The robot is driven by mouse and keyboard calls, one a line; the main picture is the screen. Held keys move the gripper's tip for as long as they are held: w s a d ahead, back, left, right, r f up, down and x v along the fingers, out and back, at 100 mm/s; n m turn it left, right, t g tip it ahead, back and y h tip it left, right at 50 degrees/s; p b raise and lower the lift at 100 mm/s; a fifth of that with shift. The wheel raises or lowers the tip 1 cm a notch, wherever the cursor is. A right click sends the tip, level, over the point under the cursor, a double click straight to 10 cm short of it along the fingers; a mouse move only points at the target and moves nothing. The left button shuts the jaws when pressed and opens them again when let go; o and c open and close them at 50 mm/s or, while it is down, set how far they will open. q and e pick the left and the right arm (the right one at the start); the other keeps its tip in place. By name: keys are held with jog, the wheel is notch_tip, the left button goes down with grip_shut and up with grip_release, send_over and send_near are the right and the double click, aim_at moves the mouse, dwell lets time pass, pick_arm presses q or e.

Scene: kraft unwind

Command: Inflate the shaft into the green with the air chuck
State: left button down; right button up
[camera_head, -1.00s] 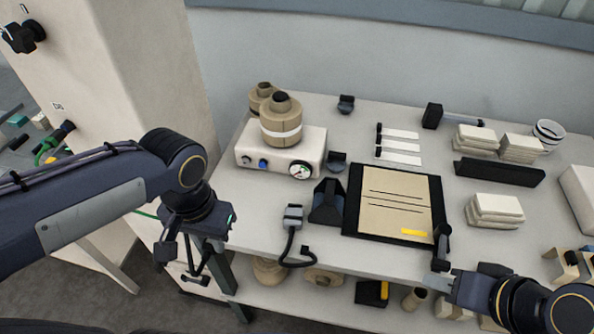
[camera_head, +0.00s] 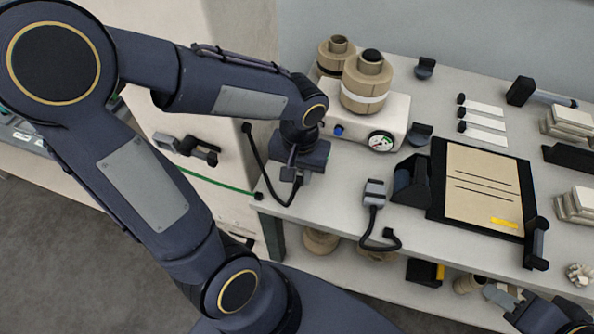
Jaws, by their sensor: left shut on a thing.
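My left gripper (camera_head: 291,172) is over the left edge of the table, beside the white gauge box (camera_head: 352,138). It is shut on what looks like the air chuck, mostly hidden by the gripper. A black curved hose (camera_head: 262,172) loops beside and below it. The round gauge (camera_head: 380,141) on the box front shows some green; its needle is too small to read. I cannot tell which part is the shaft. My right gripper (camera_head: 507,297) is at the lower right, partly cut off; its jaws are unclear.
Tan rolls (camera_head: 366,80) stand on the gauge box. A grey-headed tool with a black cord (camera_head: 374,192) lies at the table front, near a framed tan board (camera_head: 480,190). A green hose (camera_head: 215,185) runs along the cabinet.

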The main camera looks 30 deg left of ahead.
pick_arm(q)
jog(key=shift+w+a, duration=0.25)
jog(key=shift+w, duration=0.7)
jog(key=shift+w+a, duration=0.2)
jog(key=shift+w, duration=0.7)
jog(key=shift+w+a, duration=0.25)
jog(key=shift+w, duration=0.7)
jog(key=shift+w+p, duration=0.3)
jog(key=shift+w, duration=0.1)
dwell(4.8)
